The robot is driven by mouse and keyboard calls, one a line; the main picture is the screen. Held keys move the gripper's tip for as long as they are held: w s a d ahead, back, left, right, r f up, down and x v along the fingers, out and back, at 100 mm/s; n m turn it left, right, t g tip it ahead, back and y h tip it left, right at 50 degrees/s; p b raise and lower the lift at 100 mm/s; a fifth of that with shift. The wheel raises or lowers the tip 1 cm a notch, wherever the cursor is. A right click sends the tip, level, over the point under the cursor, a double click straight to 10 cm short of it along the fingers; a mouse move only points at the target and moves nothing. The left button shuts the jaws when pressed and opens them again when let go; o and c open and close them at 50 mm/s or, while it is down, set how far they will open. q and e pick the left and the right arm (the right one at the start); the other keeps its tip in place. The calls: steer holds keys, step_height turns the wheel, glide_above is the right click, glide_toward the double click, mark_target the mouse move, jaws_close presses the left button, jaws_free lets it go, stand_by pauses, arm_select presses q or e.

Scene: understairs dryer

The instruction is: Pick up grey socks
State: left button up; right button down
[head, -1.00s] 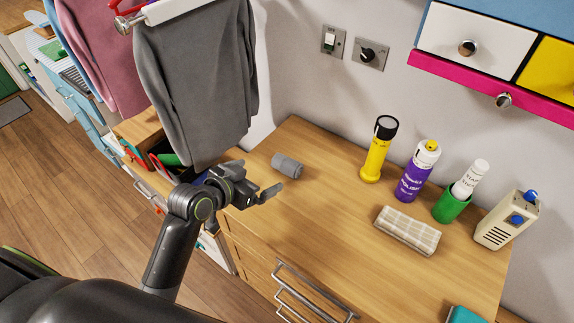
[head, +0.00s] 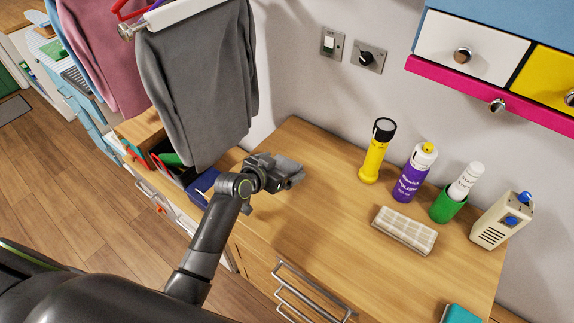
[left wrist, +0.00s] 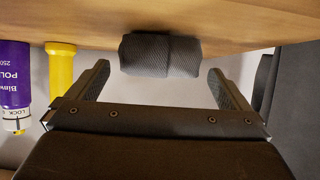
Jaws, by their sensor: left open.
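The rolled grey socks (left wrist: 160,54) lie on the wooden worktop in the left wrist view. My left gripper (left wrist: 158,82) is open, with one finger to each side of the socks and the socks just beyond the fingertips. It does not visibly touch them. In the head view my left gripper (head: 293,172) is low over the left part of the worktop and largely hides the socks, so the gap is hard to judge there. My right gripper is not in view.
Grey clothing (head: 200,85) hangs at the left. An open drawer (head: 172,165) is below it.

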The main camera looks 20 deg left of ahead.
mark_target(284, 165)
arm_select(q)
steer(key=shift+x, duration=1.75)
steer(key=c, duration=0.9)
steer(key=shift+r, duration=0.1)
step_height(284, 165, up, 10)
steer(key=shift+a, duration=0.1)
